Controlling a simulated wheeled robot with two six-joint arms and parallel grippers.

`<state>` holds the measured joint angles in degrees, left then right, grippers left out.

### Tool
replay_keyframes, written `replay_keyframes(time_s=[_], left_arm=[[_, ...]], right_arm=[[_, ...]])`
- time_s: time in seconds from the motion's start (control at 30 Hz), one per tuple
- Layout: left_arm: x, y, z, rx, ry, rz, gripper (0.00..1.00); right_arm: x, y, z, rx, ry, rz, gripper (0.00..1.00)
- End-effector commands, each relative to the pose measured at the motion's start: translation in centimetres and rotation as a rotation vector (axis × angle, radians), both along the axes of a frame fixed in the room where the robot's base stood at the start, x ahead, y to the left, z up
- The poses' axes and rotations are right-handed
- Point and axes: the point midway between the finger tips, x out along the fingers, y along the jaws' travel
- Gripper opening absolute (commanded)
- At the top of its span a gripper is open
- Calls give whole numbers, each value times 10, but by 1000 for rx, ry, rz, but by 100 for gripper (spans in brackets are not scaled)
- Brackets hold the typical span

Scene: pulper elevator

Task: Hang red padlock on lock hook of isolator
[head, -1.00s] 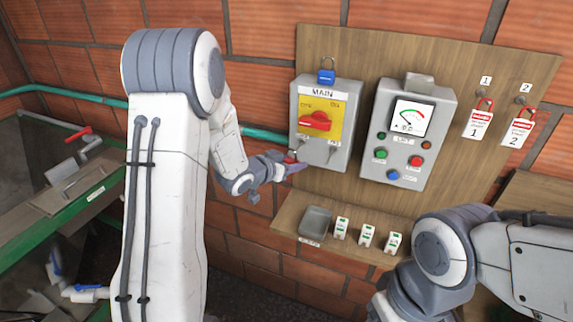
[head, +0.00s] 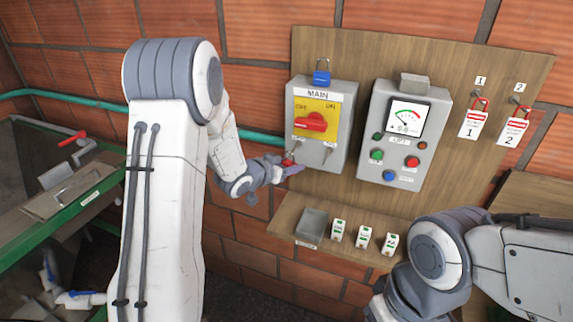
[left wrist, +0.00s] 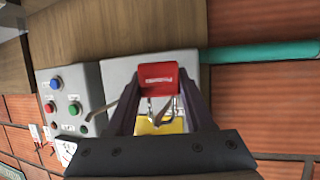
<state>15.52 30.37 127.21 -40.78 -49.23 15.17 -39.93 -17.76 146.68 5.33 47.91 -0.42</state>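The isolator (head: 343,141) is a grey box marked MAIN with a yellow plate and a red knob (head: 311,123). My left gripper (head: 294,168) is at the box's lower left corner. In the left wrist view, the red padlock (left wrist: 158,77) sits between the fingers of the left gripper (left wrist: 158,92), which are shut on it. Its shackle (left wrist: 161,110) points toward the yellow plate; I cannot tell whether it touches a hook. My right gripper is out of view.
A blue padlock (head: 321,78) is at the top of the isolator. A grey control box (head: 405,178) with a dial and buttons is beside it. Red-shackled tags (head: 474,125) hang at right. Below, a shelf (head: 289,218) carries a small tray and several white-green items.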

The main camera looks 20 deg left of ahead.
Motion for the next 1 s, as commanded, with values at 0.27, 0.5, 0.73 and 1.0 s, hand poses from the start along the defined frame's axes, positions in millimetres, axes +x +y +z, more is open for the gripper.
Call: replay_keyframes(time_s=[0.27,0.5,0.73,1.0], left_arm=[[0,0,0,0,-1,0,87],[-5,3,2,1,-1,1,87],[-39,15,17,2,-5,4,87],[-81,28,36,1,-5,3,87]], right_arm=[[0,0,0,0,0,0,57],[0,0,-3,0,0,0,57],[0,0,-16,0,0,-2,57],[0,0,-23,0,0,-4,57]])
